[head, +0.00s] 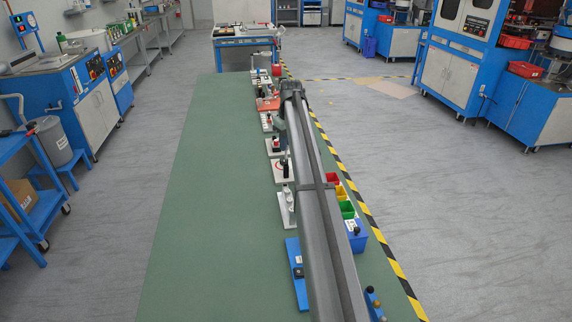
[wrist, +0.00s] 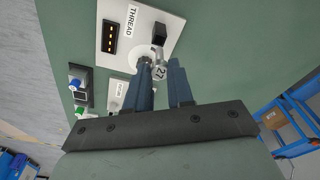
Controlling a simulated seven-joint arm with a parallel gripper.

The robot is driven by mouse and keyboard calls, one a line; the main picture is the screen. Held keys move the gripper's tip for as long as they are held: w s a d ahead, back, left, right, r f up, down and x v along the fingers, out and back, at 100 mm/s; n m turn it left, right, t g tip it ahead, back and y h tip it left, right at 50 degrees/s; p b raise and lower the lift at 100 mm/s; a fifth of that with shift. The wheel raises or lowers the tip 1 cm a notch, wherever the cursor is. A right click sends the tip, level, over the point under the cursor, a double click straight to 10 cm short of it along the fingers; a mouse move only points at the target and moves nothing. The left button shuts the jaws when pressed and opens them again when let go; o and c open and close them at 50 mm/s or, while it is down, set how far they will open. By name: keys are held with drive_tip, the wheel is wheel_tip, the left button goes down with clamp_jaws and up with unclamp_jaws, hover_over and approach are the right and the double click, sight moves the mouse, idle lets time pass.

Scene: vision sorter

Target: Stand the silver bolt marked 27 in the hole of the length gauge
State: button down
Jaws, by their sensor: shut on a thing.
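I cannot tell whether the bolt touches the plate. I cannot pick out the length gauge in either view. In the head view my arm hides the gripper and the bolt.
The green table (head: 215,200) carries a row of stations along my arm, including a white-based one (head: 284,170). Red, yellow and green bins (head: 346,209) stand right of the arm. The table's left side is clear. Small units with blue and green knobs (wrist: 80,112) show in the wrist view.

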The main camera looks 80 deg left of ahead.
drive_tip(key=shift+w+r, duration=0.2)
drive_tip(key=shift+w, duration=0.05)
drive_tip(key=w+d+r, duration=0.1)
drive_tip(key=d+r, duration=0.1)
drive_tip(key=d, duration=0.4)
drive_tip(key=d+r, duration=0.3)
drive_tip(key=d, duration=0.4)
drive_tip(key=s+d+f, duration=0.2)
drive_tip(key=d, duration=1.8)
drive_tip(key=shift+w+f, duration=0.15)
drive_tip(key=shift+f, duration=1.25)
drive_tip(key=shift+w+f, duration=0.1)
drive_tip(key=shift+f, duration=1.25)
drive_tip(key=shift+f, duration=1.85)
drive_tip(key=c, duration=0.5)
unclamp_jaws()
drive_tip(key=shift+r, duration=0.15)
